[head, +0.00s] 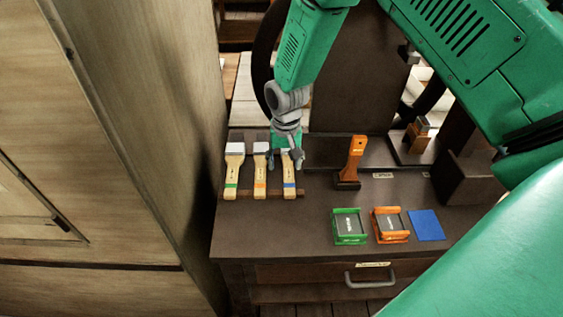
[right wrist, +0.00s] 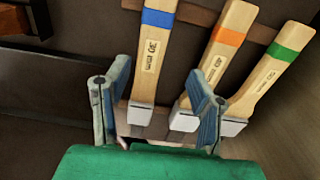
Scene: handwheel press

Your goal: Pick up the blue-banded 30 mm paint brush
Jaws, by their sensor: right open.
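The blue-banded brush (head: 289,181) lies on the left part of the bench, rightmost in a row of three brushes. It has a pale wooden handle, and its blue band and "30" mark show in the right wrist view (right wrist: 153,48). My right gripper (head: 287,160) is open over its metal end and hides part of it. In the right wrist view, the open fingers (right wrist: 158,72) stand either side of this brush, with nothing gripped. One finger overlaps the neighbouring orange-banded brush (right wrist: 226,45). My left gripper is not in view.
The green-banded brush (head: 233,172) lies leftmost, beside a tall wooden panel (head: 170,130). To the right are an upright orange-handled tool (head: 355,158), a green tray (head: 349,239), an orange tray (head: 404,237) and a blue pad (head: 427,225).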

